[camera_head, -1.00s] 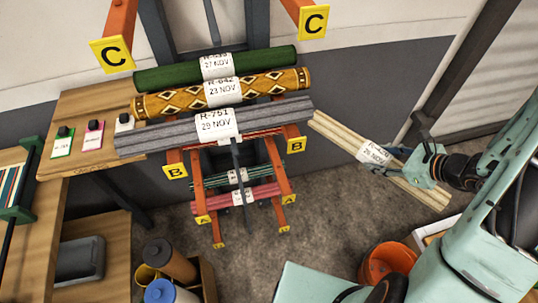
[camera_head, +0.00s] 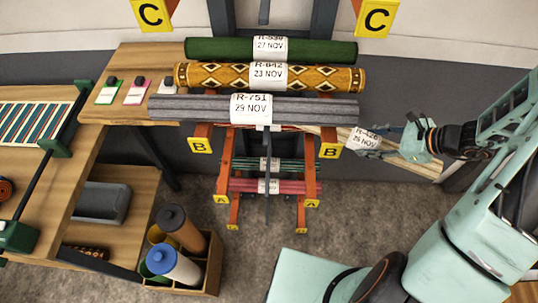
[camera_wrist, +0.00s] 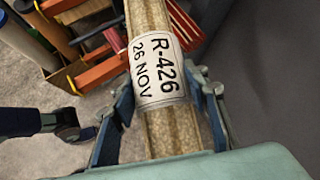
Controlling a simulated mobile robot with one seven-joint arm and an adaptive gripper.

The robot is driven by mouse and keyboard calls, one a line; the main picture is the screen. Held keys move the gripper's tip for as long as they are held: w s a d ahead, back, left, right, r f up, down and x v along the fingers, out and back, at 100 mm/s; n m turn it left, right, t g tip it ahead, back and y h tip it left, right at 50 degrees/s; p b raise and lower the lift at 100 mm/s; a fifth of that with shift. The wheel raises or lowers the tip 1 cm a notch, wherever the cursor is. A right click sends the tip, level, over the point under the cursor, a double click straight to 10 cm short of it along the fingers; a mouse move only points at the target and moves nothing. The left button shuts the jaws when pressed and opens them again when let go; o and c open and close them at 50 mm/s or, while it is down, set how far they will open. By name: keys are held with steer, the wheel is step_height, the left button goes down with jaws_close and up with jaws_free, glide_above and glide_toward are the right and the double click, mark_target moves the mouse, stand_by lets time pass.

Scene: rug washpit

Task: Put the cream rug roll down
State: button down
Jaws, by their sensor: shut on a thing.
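The cream rug roll (camera_head: 408,164) is a long pale roll with a white label reading R-426, 26 NOV in the wrist view. My gripper (camera_head: 388,143) is shut around it near that label; in the wrist view the fingers (camera_wrist: 170,98) sit on both sides of the roll (camera_wrist: 172,132). The roll is held aloft, slanting down to the right in the head view. Its left end is hidden behind the grey roll (camera_head: 310,108) at the rack (camera_head: 308,165). I cannot tell whether it touches the rack.
The orange rack has levels marked A, B and C. A patterned roll (camera_head: 330,79) and a green roll (camera_head: 215,49) lie behind the grey one. Lower arms hold a green and a red roll (camera_head: 290,187).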

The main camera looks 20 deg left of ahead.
steer(key=d+f+n+g+b, duration=0.1)
steer(key=d+f, duration=0.1)
steer(key=d+f+n+g+b, duration=0.1)
steer(key=d+f+n+b, duration=0.1)
steer(key=d, duration=0.1)
steer(key=shift+f+y, duration=0.3)
steer(key=shift+y, duration=0.1)
steer(key=d+f+n+g+b, duration=0.25)
steer(key=d+f, duration=0.25)
steer(key=d, duration=0.7)
steer(key=s+a+f+b, duration=0.1)
steer(key=a+b, duration=0.7)
steer(key=a, duration=3.6)
steer(key=shift+s+a+m+t, duration=0.35)
steer(key=shift+s+m, duration=0.1)
steer(key=shift+s, duration=0.1)
steer(key=shift+f, duration=0.1)
steer(key=c, duration=1.1)
jaws_free()
steer(key=shift+c, duration=0.2)
